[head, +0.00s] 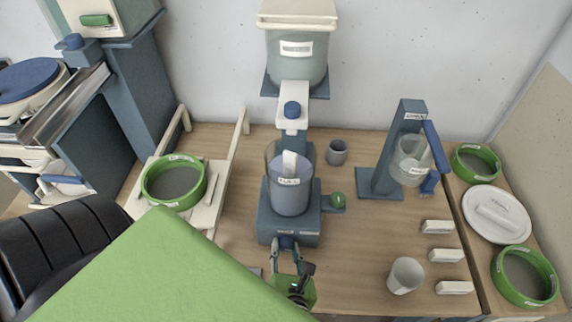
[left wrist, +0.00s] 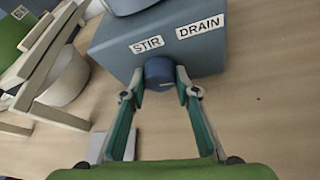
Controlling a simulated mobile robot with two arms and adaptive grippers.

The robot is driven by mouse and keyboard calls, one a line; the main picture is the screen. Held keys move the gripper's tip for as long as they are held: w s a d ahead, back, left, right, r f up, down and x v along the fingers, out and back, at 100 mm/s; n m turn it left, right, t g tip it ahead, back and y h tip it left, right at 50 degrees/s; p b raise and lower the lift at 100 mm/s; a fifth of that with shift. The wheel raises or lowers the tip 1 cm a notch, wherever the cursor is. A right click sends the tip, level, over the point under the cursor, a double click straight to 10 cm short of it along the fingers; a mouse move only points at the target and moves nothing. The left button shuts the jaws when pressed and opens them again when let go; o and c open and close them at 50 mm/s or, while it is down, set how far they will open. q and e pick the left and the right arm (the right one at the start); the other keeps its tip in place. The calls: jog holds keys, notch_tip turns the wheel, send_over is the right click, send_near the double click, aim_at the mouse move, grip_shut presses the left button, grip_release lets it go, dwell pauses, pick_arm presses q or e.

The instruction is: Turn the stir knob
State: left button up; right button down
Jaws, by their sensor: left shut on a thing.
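The stir knob (left wrist: 159,72) is a short dark blue cylinder on the front of a blue-grey base (left wrist: 115,48), below the label STIR. In the head view the knob (head: 287,243) sits low on the front of the base (head: 265,222), which carries a clear vessel (head: 290,195) of bluish liquid. My left gripper (head: 286,250) reaches the knob from the front. In the left wrist view its two fingertips (left wrist: 159,80) are closed on the knob's sides. My right gripper is not in view.
A green knob (head: 338,200) sticks out at the base's right. A grey cup (head: 337,152), a clear cup (head: 405,275) and several white blocks (head: 445,255) stand to the right. A green-rimmed sieve (head: 150,178) rests on a rack at left.

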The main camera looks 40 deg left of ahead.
pick_arm(q)
jog(key=shift+a+r+n+t+h+p, duration=0.2)
jog(key=shift+n+t+h+p, duration=0.1)
jog(key=shift+n+h+p, duration=0.5)
jog(key=shift+f+n+t+h, duration=0.15)
jog(key=shift+n+t+h, duration=0.3)
jog(key=shift+n, duration=0.55)
jog(key=n+b, duration=0.1)
jog(key=n+t+h+b, duration=0.1)
jog(key=b, duration=0.1)
jog(key=shift+f+h, duration=0.2)
jog(key=shift+h, duration=0.05)
jog(key=shift+a+n+t+b, duration=0.1)
jog(key=shift+n+t+b, duration=0.25)
jog(key=shift+n+b, duration=0.45)
jog(key=shift+r+n+h+b, duration=0.2)
jog(key=shift+n+h+b, duration=0.1)
jog(key=shift+h+b, duration=0.15)
jog(key=o, duration=1.1)
